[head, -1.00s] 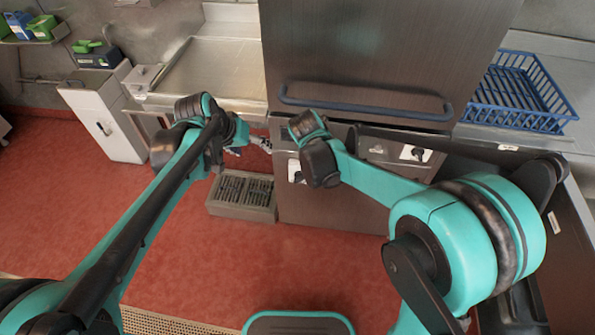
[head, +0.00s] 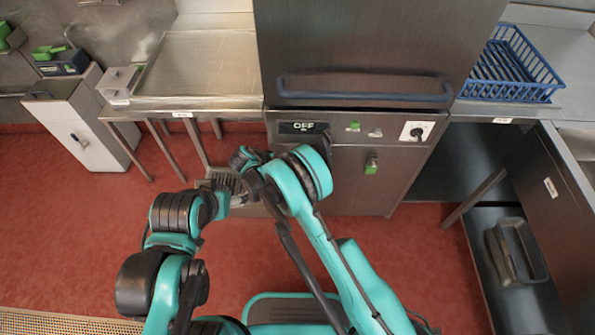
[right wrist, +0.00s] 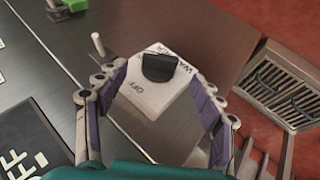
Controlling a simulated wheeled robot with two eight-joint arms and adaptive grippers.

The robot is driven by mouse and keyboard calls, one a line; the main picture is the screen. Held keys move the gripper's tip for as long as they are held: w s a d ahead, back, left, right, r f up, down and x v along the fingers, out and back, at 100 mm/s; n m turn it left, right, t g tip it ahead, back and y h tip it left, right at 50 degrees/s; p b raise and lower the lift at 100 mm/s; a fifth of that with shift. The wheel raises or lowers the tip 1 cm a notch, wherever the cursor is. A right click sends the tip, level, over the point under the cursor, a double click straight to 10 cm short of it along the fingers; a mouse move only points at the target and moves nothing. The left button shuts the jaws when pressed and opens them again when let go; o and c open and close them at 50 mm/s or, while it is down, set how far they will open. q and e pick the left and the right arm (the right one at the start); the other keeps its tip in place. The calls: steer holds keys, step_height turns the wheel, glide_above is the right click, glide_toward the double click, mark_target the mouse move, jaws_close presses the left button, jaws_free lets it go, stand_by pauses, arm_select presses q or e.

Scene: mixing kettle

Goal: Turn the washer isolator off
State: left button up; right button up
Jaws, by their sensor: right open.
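In the right wrist view, the washer isolator (right wrist: 160,88) is a white box with a black knob (right wrist: 161,67) and printed words, of which OFF and part of WASHER can be read. My right gripper (right wrist: 158,105) is open, with its purple-padded fingers on either side of the box. I cannot tell whether they touch it; the knob is not gripped. In the head view my right arm hides this isolator and its own fingers. My left gripper (head: 238,200) is low in front of the washer, near the floor grate; its fingers are too small to read.
The washer has a blue bar handle (head: 365,95) and a display reading OFF (head: 303,127). Another white switch (head: 417,132) with a black knob is at its right. A grey floor grate (right wrist: 287,92) lies beside the isolator. A blue basket (head: 510,70) stands on the right counter.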

steer(key=b+x, duration=0.1)
steer(key=x, duration=0.4)
steer(key=shift+f+b, duration=0.2)
steer(key=shift+b, duration=0.15)
steer(key=shift+r, duration=0.1)
steer(key=c, duration=1.2)
steer(key=shift+o, duration=0.2)
steer(key=shift+a+f+n+h, duration=0.2)
steer(key=shift+f+n+h, duration=0.1)
steer(key=shift+h, duration=1.7)
